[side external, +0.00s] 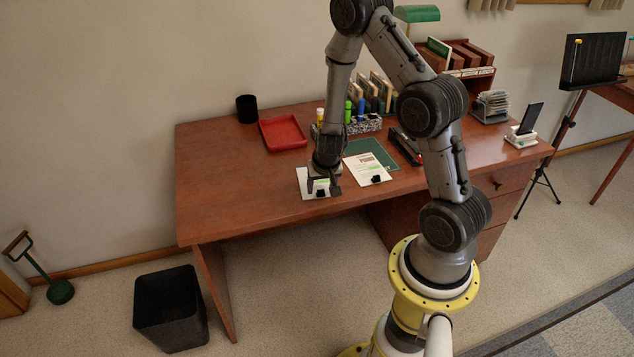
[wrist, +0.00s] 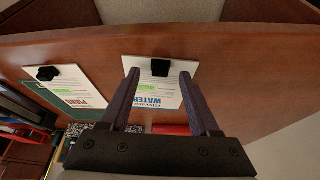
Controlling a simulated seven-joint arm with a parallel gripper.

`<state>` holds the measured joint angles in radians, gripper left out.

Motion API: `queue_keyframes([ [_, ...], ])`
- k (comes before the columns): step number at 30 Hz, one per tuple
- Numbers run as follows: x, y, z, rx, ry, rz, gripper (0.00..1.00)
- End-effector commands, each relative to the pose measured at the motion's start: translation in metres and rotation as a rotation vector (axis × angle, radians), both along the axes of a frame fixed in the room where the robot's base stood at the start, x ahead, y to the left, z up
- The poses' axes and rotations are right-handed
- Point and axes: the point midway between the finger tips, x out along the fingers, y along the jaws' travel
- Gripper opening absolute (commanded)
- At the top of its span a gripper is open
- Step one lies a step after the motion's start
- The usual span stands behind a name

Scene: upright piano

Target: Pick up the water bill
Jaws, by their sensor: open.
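The water bill is a white sheet with blue "WATER" lettering, a green mark and a black clip, lying on the desk in the wrist view (wrist: 150,88). It also shows in the side view (side external: 303,180), near the desk's front edge, partly covered by my gripper. My gripper (side external: 323,190) is open and points down over it. In the wrist view the fingers (wrist: 159,76) stand apart with the black clip (wrist: 160,67) between them in the picture. I cannot tell whether the fingertips touch the sheet. Nothing is held.
A second clipped sheet with red lettering (side external: 363,166) lies to the right, by a green mat (side external: 384,151). Behind are a red tray (side external: 283,133), a black cup (side external: 246,109), a speckled organizer (side external: 365,126) and a stapler (side external: 405,146). The desk's left part is clear.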

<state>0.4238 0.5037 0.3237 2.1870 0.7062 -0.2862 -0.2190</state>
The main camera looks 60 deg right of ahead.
Motion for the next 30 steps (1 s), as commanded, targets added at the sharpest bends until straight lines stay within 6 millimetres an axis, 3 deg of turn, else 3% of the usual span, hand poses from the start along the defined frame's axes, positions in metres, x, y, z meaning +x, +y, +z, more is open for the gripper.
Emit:
queue_keyframes([
  [4,0.0022,-0.0031,-0.0112,0.001,0.001,0.000,0.62],
  [11,0.0027,-0.0036,-0.0118,0.001,-0.001,-0.001,0.62],
  [21,0.0027,-0.0035,-0.0115,0.001,-0.001,-0.001,0.03],
  [30,0.0029,-0.0037,-0.0113,0.001,-0.001,-0.001,0.00],
])
